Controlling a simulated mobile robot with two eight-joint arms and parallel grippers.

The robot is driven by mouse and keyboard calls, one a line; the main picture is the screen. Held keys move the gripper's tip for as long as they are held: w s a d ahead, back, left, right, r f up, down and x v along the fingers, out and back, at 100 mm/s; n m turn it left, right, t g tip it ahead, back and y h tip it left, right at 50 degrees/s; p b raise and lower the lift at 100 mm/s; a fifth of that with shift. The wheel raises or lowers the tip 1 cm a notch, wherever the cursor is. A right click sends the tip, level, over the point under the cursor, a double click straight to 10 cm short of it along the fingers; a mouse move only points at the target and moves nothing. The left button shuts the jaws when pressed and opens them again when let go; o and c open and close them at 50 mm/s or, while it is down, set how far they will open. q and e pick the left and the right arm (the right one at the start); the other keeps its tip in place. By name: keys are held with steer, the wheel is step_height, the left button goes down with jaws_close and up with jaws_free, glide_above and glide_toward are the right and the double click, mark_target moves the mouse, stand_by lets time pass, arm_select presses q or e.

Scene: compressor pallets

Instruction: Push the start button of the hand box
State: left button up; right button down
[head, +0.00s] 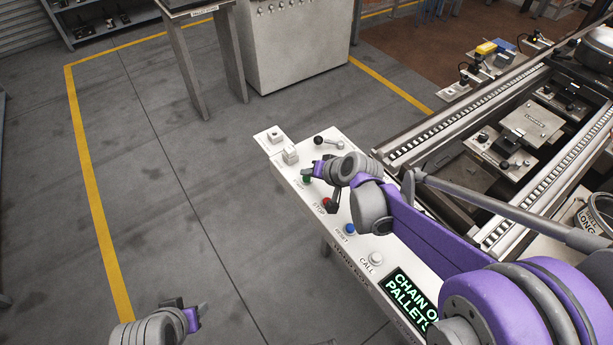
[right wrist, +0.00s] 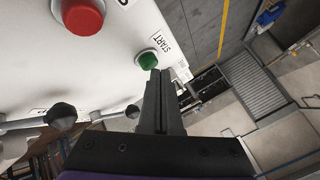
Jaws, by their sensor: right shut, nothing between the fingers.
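The hand box (head: 292,188) is a white sloping panel with a row of buttons and a lit green-text display (head: 410,298). Its green start button (head: 307,180) is near the far end, and it also shows in the right wrist view (right wrist: 148,60) beside the START label. My right gripper (head: 314,170) is shut and empty over that end of the panel. In the right wrist view its closed fingertips (right wrist: 160,74) appear right at the green button's edge; I cannot tell whether they touch. My left gripper (head: 192,314) is low at the left over the floor, its jaws unclear.
The red stop button (head: 327,202) is the neighbour of the start button, then the blue reset (head: 350,229) and white call (head: 376,258) buttons. Black-knobbed levers stand along the panel. A chain conveyor (head: 450,127) runs at the right. The floor at left is open.

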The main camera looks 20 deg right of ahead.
steer(key=shift+f+b, duration=0.3)
steer(key=shift+f, duration=0.1)
stand_by(0.6)
steer(key=shift+r+p, duration=0.75)
steer(key=shift+r, duration=0.2)
step_height(320, 180, up, 5)
steer(key=p, duration=0.3)
steer(key=shift+p, duration=0.35)
stand_by(0.3)
